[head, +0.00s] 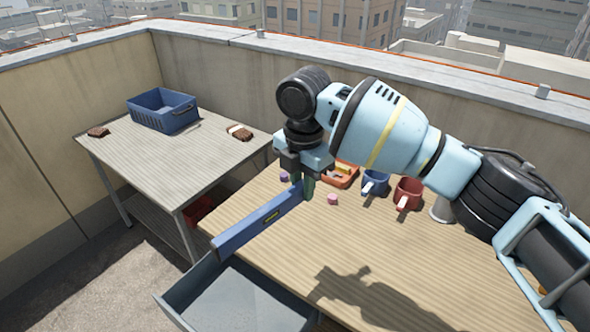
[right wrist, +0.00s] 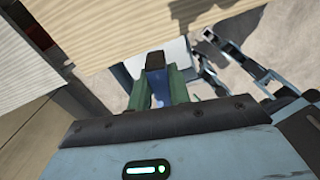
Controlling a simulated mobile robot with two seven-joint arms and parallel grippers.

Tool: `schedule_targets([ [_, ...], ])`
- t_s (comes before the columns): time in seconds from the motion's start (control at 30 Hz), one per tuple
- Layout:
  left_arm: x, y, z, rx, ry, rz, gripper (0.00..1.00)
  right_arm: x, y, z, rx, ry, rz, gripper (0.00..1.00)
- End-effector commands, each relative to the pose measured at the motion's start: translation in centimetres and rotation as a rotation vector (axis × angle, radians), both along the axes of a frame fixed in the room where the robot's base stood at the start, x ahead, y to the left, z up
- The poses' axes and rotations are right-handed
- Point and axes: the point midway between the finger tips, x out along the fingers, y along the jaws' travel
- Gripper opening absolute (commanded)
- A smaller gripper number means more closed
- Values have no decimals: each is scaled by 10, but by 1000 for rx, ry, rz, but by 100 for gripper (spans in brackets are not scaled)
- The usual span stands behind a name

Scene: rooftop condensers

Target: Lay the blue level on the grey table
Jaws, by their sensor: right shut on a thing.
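The blue level (head: 258,222) is a long bar with a yellowish vial window. My right gripper (head: 303,192) is shut on it near one end and holds it above the wooden bench; its other end reaches out to the lower left over the open drawer. In the right wrist view the level (right wrist: 156,64) sits end-on between the green fingers of my right gripper (right wrist: 158,90). The grey table (head: 150,165) stands to the left, apart from the level. My left gripper is not in view.
A blue crate (head: 165,119), a brown block (head: 98,132) and a brush-like item (head: 239,132) are on the grey table; its front middle is clear. A grey drawer (head: 225,300) stands open.

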Motion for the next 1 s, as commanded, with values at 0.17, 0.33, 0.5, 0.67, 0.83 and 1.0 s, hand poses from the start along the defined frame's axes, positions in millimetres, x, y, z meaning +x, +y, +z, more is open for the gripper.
schedule_targets([
  [0.17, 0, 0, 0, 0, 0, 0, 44, -16, -23, -50, -1, 8, -296, 0],
  [0.33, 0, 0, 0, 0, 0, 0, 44, -37, -47, -94, -2, 7, -633, 0],
  [0.5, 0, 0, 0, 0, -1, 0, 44, -63, -73, -134, -1, 6, -975, 0],
  [0.67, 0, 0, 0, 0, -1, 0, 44, -92, -98, -167, -2, 5, -1306, 0],
  [0.83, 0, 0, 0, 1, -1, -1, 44, -127, -126, -196, -5, 3, -1660, 0],
  [1.0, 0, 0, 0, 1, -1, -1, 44, -161, -150, -215, -2, 1, -1985, 0],
])
